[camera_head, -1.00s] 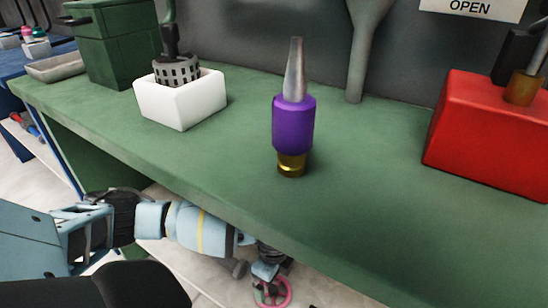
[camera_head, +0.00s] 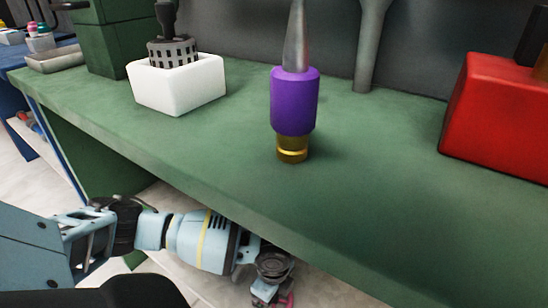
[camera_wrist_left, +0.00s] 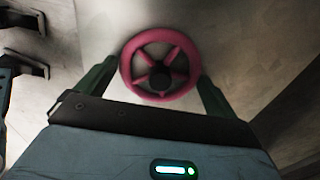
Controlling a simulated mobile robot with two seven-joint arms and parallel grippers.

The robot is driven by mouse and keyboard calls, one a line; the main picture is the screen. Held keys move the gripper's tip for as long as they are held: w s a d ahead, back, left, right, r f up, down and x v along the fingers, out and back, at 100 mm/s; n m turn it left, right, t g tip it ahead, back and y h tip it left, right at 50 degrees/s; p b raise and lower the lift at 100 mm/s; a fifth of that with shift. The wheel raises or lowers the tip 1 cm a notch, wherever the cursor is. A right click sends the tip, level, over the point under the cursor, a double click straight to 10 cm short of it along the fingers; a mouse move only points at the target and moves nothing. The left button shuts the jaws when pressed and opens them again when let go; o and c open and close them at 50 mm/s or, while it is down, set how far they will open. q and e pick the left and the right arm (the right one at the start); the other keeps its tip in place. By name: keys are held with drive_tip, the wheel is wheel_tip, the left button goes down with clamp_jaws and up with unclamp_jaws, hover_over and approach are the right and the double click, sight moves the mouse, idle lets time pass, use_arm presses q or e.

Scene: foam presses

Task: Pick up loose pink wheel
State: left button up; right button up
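The pink wheel (camera_wrist_left: 181,84) shows whole in the left wrist view, a round ring with spokes and a dark hub. My left gripper (camera_wrist_left: 160,72) has one finger on each side of it, and both fingertips appear to meet the rim. In the head view my left gripper (camera_head: 268,292) is low, below the front edge of the green bench. A bit of the pink wheel (camera_head: 287,300) shows beside it at the bottom edge, mostly hidden. My right gripper is not in view.
The green bench (camera_head: 235,192) spans the head view above my left arm. On it stand a white box (camera_head: 180,92) with a dark slotted part, a purple tool (camera_head: 294,102) with a brass base, and a red block (camera_head: 495,115). Pale floor (camera_head: 165,278) shows below.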

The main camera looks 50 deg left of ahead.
use_arm(q)
drive_tip(key=c, duration=0.7)
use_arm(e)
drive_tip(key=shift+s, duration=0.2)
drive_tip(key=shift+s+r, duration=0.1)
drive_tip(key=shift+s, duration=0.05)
use_arm(q)
drive_tip(key=shift+r, duration=0.45)
wheel_tip(320, 180, up, 3)
drive_tip(key=shift+w+r+p, duration=0.1)
drive_tip(key=shift+r+p, duration=0.05)
drive_tip(key=shift+p, duration=1.1)
drive_tip(key=shift+s+d+r+p, duration=0.2)
drive_tip(key=shift+s+p, duration=0.7)
drive_tip(key=shift+s, duration=1.8)
drive_tip(key=shift+s+d+r+p, duration=0.1)
drive_tip(key=shift+s+d+p, duration=0.55)
drive_tip(key=shift+s, duration=2)
drive_tip(key=shift+s+a+r+p, duration=0.1)
drive_tip(key=shift+s+p, duration=1.1)
drive_tip(key=shift+s, duration=1.5)
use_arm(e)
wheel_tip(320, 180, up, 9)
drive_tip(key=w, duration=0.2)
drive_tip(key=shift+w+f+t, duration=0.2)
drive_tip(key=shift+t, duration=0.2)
